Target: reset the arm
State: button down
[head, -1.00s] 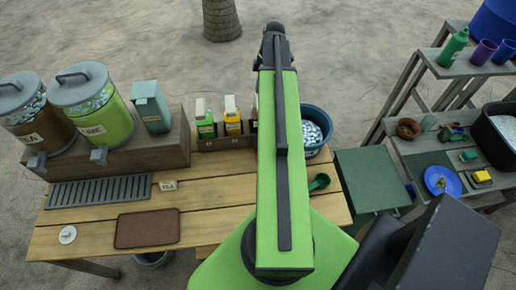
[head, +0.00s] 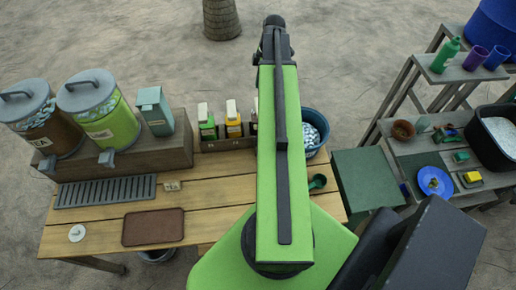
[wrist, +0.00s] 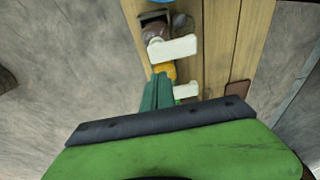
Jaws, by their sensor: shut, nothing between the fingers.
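My arm (head: 280,150) stretches up the middle of the head view, over the wooden table (head: 100,238), and ends in dark parts near the top. Its fingertips cannot be made out there. In the wrist view, my gripper (wrist: 160,122) fills the lower part as a green body with a dark edge. It is shut and holds nothing.
Two lidded dispensers (head: 100,115) stand on a wooden riser at the left. A brown tray (head: 153,227) lies on the table. A blue tub (head: 316,125) sits right of the arm. A side bench with a blue plate (head: 430,183) stands at the right.

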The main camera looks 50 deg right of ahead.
jog(key=w+a+m, duration=0.2)
jog(key=w+a, duration=0.3)
jog(key=a, duration=0.5)
jog(key=w+a+m, duration=0.2)
jog(key=w+a, duration=0.2)
jog(key=a, duration=0.7)
jog(key=w+a+m+h, duration=0.15)
jog(key=a+m, duration=0.35)
jog(key=a, duration=1.7)
notch_tip(320, 180, down, 16)
jog(key=s+a+m+g+b, duration=0.1)
jog(key=s+b, duration=0.1)
jog(key=b, duration=1.3)
jog(key=shift+s, duration=0.35)
